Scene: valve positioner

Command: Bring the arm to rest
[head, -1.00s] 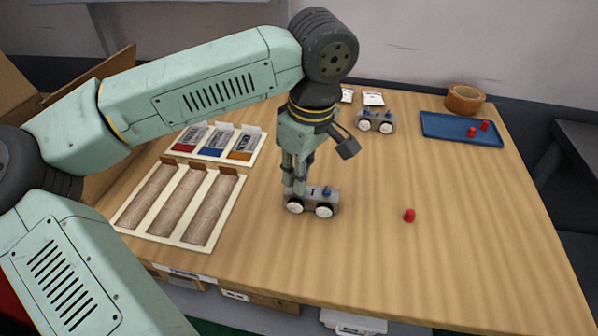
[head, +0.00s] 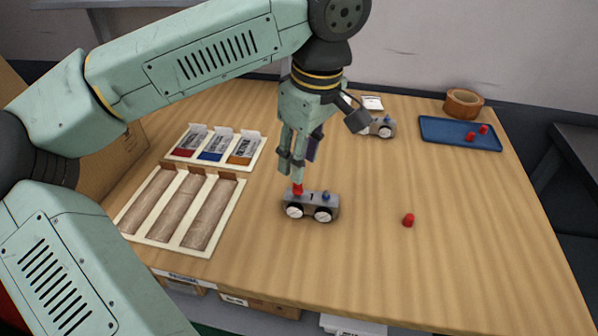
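My gripper (head: 293,178) points down just above a grey valve positioner (head: 312,206) in the middle of the table. The fingertips are right by the red cap, and the red cap stays on the positioner. The fingers are seen nearly edge-on, so their gap is not clear. My arm reaches in from the left, above the table.
A second positioner (head: 383,127) stands behind, partly hidden by my gripper. A loose red cap (head: 408,220) lies right. A blue tray (head: 440,128) with red caps and a tape roll (head: 463,103) are at back right. Sectioned trays (head: 224,240) lie left. The right front is clear.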

